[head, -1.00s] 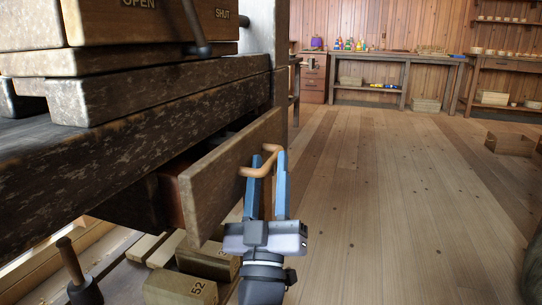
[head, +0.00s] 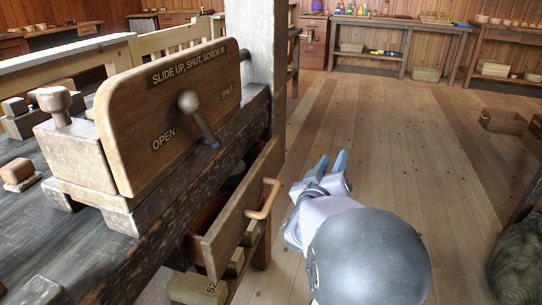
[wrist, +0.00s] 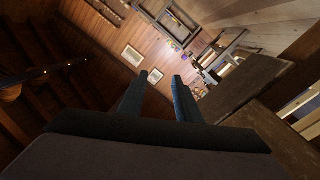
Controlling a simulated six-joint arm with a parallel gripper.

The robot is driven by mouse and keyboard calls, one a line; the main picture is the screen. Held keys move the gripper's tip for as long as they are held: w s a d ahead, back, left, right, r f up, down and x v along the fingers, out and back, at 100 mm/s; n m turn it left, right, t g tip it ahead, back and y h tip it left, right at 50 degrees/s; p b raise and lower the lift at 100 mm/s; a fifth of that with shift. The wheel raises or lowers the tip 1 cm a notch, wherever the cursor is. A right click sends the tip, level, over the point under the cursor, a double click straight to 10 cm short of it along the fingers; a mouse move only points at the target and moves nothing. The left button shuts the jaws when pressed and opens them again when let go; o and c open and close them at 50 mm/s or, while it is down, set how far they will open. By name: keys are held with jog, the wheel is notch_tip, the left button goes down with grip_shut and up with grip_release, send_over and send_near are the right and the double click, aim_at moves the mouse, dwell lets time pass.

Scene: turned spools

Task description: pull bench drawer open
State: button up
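The bench drawer (head: 238,222) stands partly out from under the front of the workbench (head: 150,240). Its dark inside shows between the bench edge and the drawer front. The wooden bar handle (head: 263,201) on the drawer front is free of my gripper. My gripper (head: 331,163) is to the right of the handle, apart from it, over the open floor. Its blue fingers point away from the camera. In the wrist view the two fingers (wrist: 159,97) are spread with nothing between them. The drawer is not clearly seen in the wrist view.
On the bench stands a wooden board (head: 175,110) with a lever (head: 197,118) between OPEN and SHUT marks. A thick post (head: 256,45) rises behind the drawer. Wooden blocks (head: 195,289) lie below the drawer.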

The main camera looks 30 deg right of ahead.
jog(key=w+a+r+y+p, duration=0.15)
jog(key=w+y+p, duration=0.25)
jog(key=p, duration=0.5)
jog(key=m+g+y+p, duration=0.5)
jog(key=g+y+p, duration=0.6)
jog(key=p, duration=1.6)
send_near(269, 197)
jog(key=t, duration=0.1)
jog(key=shift+y, duration=0.4)
jog(key=shift+w+a+f, duration=0.1)
jog(key=shift+a+f, duration=0.05)
jog(key=shift+f, duration=3.7)
